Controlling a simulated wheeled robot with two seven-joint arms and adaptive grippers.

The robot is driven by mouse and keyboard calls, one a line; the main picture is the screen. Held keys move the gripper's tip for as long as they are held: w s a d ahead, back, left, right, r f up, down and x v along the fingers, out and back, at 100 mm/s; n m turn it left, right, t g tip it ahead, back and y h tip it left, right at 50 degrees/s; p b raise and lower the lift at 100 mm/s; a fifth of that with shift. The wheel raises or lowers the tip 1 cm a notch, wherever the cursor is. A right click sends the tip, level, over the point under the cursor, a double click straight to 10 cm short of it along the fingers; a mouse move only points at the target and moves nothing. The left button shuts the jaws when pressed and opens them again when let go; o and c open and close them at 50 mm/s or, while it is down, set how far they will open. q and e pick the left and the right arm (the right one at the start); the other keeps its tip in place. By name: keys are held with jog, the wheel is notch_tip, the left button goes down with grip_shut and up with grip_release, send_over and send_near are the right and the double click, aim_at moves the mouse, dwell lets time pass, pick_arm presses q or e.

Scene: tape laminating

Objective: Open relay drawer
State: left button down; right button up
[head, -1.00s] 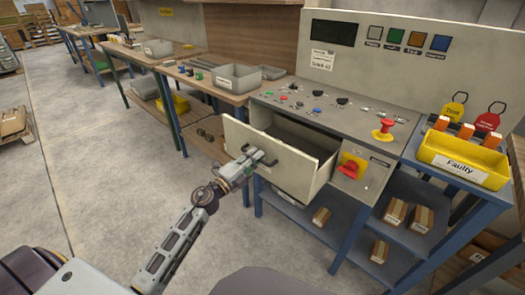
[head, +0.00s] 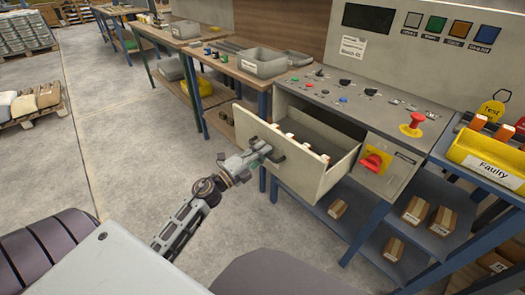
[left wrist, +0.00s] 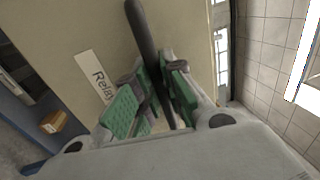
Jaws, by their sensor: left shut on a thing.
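The relay drawer (head: 315,170) is pulled out from the left part of the grey control bench. Orange-and-white relays (head: 308,150) show inside it. My left gripper (head: 265,149) is shut on the drawer's dark bar handle (head: 278,157). In the left wrist view, the green-padded fingers (left wrist: 155,95) are on both sides of the handle (left wrist: 143,35). A white label starting "Rela" (left wrist: 95,85) is on the drawer front beside them. My right gripper is not in view.
The bench top (head: 365,97) carries buttons, knobs and a red emergency stop (head: 412,124). A yellow "Faulty" bin (head: 488,162) stands at the right. Small boxes (head: 415,210) lie on the lower shelf. The floor (head: 130,150) left of the drawer is clear.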

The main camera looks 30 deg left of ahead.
pick_arm(q)
jog(key=c, duration=1.5)
grip_release()
jog(key=shift+s, duration=0.1)
jog(key=shift+v, duration=5.9)
